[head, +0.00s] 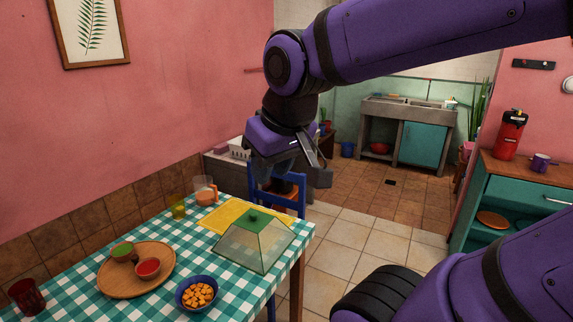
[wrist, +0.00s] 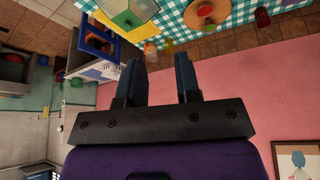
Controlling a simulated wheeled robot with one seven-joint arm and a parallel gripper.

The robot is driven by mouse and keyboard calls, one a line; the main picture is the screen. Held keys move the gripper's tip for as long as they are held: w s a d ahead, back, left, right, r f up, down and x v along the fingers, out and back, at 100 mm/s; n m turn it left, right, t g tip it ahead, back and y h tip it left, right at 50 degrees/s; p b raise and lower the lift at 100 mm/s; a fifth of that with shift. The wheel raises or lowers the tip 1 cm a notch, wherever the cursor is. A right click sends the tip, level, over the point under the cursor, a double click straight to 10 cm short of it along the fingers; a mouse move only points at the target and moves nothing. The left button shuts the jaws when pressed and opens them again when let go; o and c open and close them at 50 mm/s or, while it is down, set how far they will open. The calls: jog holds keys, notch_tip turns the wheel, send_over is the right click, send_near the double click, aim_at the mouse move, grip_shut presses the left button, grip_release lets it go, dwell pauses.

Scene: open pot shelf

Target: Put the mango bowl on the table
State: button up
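A blue bowl of orange cubes (head: 197,294), which looks like the mango bowl, stands upright at the front of the table. The table (head: 68,281) has a green and white checked cloth; its cloth also shows at the top of the wrist view (wrist: 177,12). I cannot make out the bowl in the wrist view. My gripper (wrist: 161,72) is open, with its two dark fingers apart and nothing between them. In the head view my arm hangs beyond the table's far end, above the blue chair, apart from the bowl.
A round wooden tray (head: 120,288) holds small bowls. A pitcher (head: 204,190), a yellow cup (head: 178,208) and a dark red cup (head: 27,297) stand around. A blue chair (head: 297,196) is at the far end.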

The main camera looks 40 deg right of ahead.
jog(key=s, duration=0.2)
jog(key=s+r, duration=0.1)
jog(key=shift+s+r, duration=0.2)
jog(key=shift+s, duration=0.2)
